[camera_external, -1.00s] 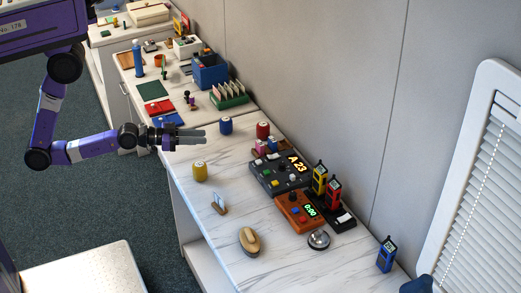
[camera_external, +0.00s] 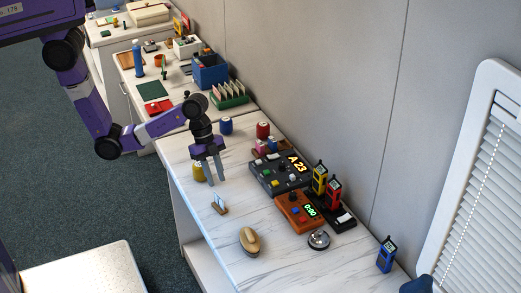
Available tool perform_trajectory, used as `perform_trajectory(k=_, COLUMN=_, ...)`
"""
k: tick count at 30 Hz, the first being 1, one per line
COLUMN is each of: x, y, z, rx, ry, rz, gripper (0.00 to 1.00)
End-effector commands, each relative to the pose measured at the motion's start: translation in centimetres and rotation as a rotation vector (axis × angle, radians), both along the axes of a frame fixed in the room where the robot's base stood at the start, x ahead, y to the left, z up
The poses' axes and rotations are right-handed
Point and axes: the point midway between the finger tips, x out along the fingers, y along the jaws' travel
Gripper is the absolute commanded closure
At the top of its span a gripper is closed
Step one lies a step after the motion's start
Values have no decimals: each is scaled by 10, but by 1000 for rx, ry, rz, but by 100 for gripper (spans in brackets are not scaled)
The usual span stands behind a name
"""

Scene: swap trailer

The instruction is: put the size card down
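A small pale-blue and white card (camera_external: 219,200) stands upright in a small wooden base on the white marbled counter (camera_external: 285,262); it is likely the size card. My gripper (camera_external: 213,180) points down just behind and above the card, apart from it. Its two fingers are spread with a gap between them, and nothing shows between them. A yellow spool-like cylinder (camera_external: 198,173) stands on the counter, partly hidden behind my gripper.
A tan wooden-handled brush-like object (camera_external: 250,241) lies in front of the card. To the right are a dark console (camera_external: 280,178), an orange timer box (camera_external: 299,212), a silver bell (camera_external: 319,239) and handheld radios. Blue (camera_external: 226,125) and red (camera_external: 263,130) cylinders stand behind.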

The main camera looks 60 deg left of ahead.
Motion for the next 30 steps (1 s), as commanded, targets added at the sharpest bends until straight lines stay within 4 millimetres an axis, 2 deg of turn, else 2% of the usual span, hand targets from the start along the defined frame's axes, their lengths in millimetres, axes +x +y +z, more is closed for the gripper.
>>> perform_trajectory(k=11, x=-2, y=-10, z=-32, rx=6, ry=0, rz=-15, gripper=72)
perform_trajectory(k=19, x=-3, y=-20, z=-68, rx=5, ry=-1, rz=-12, gripper=72)
perform_trajectory(k=29, x=-2, y=-22, z=-75, rx=5, ry=-3, rz=-12, gripper=72)
perform_trajectory(k=30, x=-2, y=-22, z=-75, rx=5, ry=-3, rz=-12, gripper=78)
